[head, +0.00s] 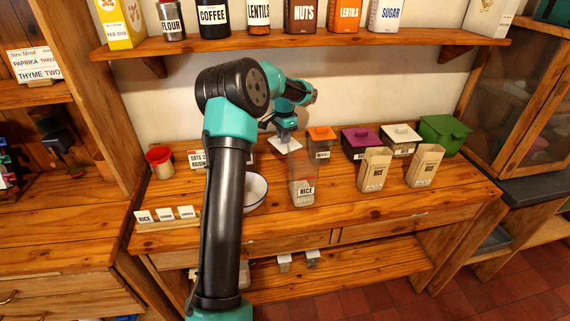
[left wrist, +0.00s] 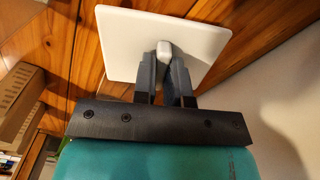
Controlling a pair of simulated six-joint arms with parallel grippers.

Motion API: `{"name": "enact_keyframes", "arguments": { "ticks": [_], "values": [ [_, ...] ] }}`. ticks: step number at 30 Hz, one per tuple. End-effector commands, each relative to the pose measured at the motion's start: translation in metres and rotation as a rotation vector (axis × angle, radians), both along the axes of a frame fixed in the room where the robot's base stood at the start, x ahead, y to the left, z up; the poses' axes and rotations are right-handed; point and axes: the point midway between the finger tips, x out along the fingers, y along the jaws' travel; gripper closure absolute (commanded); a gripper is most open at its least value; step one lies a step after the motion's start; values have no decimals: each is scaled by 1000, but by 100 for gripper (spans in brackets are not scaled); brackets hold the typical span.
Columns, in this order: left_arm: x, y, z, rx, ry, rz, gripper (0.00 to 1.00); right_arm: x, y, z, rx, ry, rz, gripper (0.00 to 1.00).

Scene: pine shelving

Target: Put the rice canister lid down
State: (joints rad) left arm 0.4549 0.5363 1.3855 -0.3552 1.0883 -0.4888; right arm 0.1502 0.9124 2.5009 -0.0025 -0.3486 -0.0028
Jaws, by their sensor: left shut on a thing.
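The rice canister lid (head: 290,146) is a white square plate with a small knob, near the back of the counter. My left gripper (head: 284,130) is above it, shut on the knob. In the left wrist view, the fingers (left wrist: 168,75) pinch the knob of the lid (left wrist: 130,40), which lies over wood; I cannot tell whether it touches the wood. The rice canister (head: 302,192), clear with a RICE label, stands open in front of it on the counter. My right gripper is not in view.
A white bowl (head: 255,188) stands left of the rice canister, partly behind my arm. Orange-, purple- and white-lidded containers (head: 321,143) (head: 361,140) (head: 400,140) and a green box (head: 443,133) line the back right. Two paper bags (head: 374,170) (head: 425,166) stand before them. A shelf of canisters hangs above.

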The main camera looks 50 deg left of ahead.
Motion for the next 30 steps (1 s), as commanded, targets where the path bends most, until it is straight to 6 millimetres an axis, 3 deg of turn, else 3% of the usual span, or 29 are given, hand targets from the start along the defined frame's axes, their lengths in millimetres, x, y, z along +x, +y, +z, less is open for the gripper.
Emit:
{"name": "enact_keyframes", "arguments": {
  "ticks": [13,21,30],
  "values": [
    [-4,6,-6,0,0,-9,100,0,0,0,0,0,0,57],
    [-4,6,-30,0,0,-8,100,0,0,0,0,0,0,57],
    [-4,6,-32,0,-1,-8,100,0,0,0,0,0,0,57]
  ]
}}
